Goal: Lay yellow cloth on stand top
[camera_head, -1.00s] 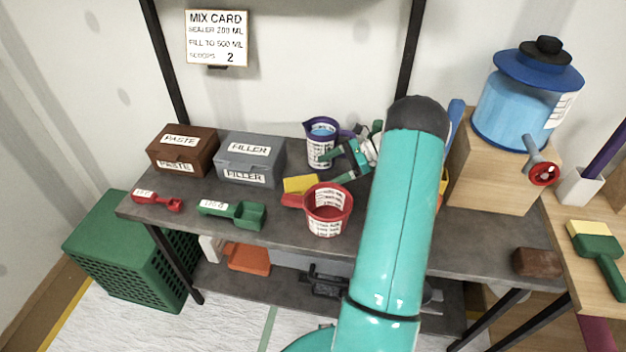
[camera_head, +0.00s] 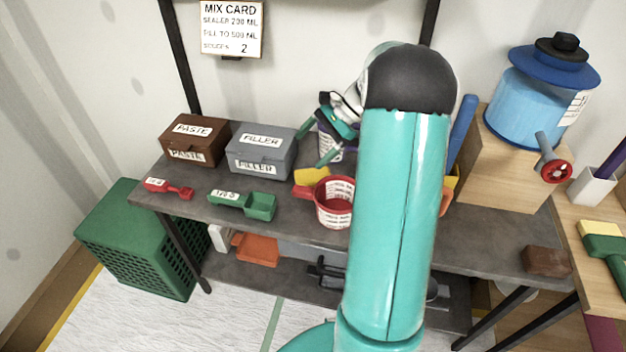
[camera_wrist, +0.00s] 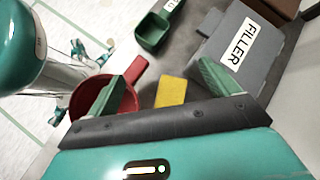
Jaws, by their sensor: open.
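A small flat yellow piece, which I take for the cloth (camera_head: 311,176), lies on the grey workbench just behind the red measuring cup (camera_head: 335,215). In the wrist view the yellow cloth (camera_wrist: 171,92) shows between my finger tips, clear of both. My gripper (camera_head: 314,144) is open and empty, above the bench near the filler box. In the wrist view my gripper (camera_wrist: 170,72) has its green fingers wide apart. A wooden block stand (camera_head: 500,172) at the right carries a blue tank (camera_head: 535,105). I cannot tell whether this is the stand meant.
The grey filler box (camera_head: 262,148) and brown paste box (camera_head: 195,140) stand at the bench's back left. A green scoop (camera_head: 260,205) and red scoop (camera_head: 180,191) lie in front. A labelled jug (camera_head: 330,148) is partly hidden behind my gripper. A brown block (camera_head: 546,262) lies at right.

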